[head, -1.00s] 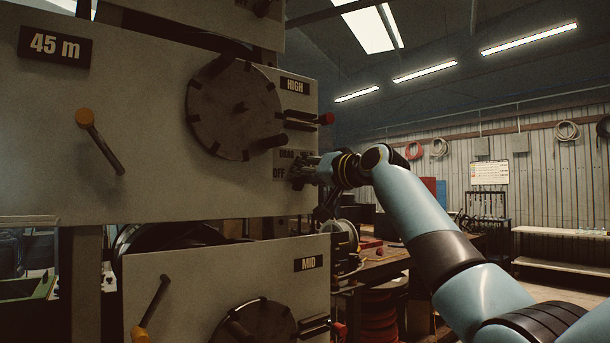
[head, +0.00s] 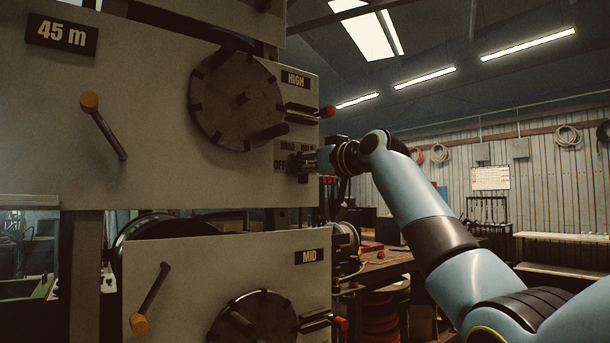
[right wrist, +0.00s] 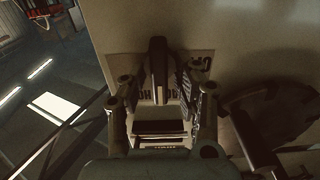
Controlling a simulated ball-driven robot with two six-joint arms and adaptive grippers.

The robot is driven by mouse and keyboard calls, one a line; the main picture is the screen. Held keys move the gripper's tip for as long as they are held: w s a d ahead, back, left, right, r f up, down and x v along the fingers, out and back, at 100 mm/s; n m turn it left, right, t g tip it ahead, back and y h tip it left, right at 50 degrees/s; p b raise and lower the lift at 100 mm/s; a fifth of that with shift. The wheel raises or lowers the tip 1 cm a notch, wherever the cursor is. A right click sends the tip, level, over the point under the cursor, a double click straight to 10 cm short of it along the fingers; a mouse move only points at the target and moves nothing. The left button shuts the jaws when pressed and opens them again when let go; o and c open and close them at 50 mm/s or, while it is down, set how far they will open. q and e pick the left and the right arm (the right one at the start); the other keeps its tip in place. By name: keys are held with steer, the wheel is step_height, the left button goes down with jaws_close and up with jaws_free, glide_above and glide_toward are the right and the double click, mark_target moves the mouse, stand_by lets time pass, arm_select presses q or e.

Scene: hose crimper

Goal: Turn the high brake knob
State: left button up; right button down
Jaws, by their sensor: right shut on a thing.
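The high brake knob (right wrist: 158,70) is a dark bar-shaped handle on the pale panel marked HIGH (head: 295,79). In the right wrist view it stands between my right gripper's two fingers (right wrist: 162,100). My right gripper (head: 301,164) is shut on it, at the panel's lower right. The plate (head: 281,146) behind the knob reads DRAG, HOLD and OFF, partly hidden by the gripper. In the head view the gripper largely covers the knob, so I cannot tell its exact pointing there. My left gripper is not in view.
Left of the gripper is a dark notched disc (head: 237,100) with a handle. A red-tipped lever (head: 326,112) sticks out above the gripper. The MID panel (head: 190,265) is below. A workbench (head: 385,262) stands behind my right arm.

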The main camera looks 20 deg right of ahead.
steer(key=n+b, duration=0.2)
steer(key=n, duration=0.3)
steer(key=shift+a+f+n+b, duration=0.1)
steer(key=shift+a+n+b, duration=0.05)
steer(key=shift+n+b, duration=0.2)
steer(key=shift+n, duration=0.25)
steer(key=c, duration=1.3)
jaws_free()
steer(key=shift+s, duration=0.1)
steer(key=v, duration=1.2)
